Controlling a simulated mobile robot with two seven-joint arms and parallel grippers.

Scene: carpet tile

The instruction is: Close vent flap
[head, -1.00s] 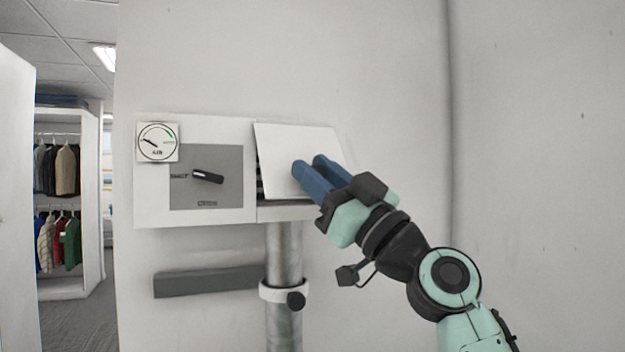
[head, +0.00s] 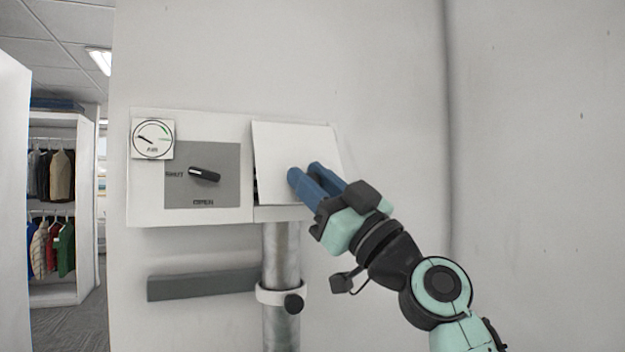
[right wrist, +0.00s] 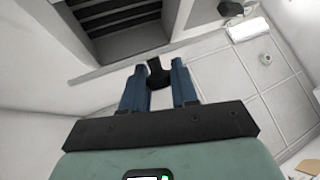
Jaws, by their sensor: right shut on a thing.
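The vent flap (head: 285,142) is a white panel on the right half of a white wall unit. It stands slightly tilted, its lower edge a little out from the unit, with a thin dark gap at its left side. My right gripper (head: 304,172) is in front of the flap's lower right part, with blue fingers. In the right wrist view its fingers (right wrist: 157,76) are shut on a small dark handle (right wrist: 157,72), which seems to be the flap's. That view also shows the slatted vent opening (right wrist: 118,18). My left gripper is out of view.
Left of the flap are a grey plate with a black lever (head: 204,174) and a round gauge (head: 152,139). Below are a metal pipe (head: 281,240), a clamp with a black knob (head: 293,304) and a grey bar (head: 200,285). The wall to the right is bare.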

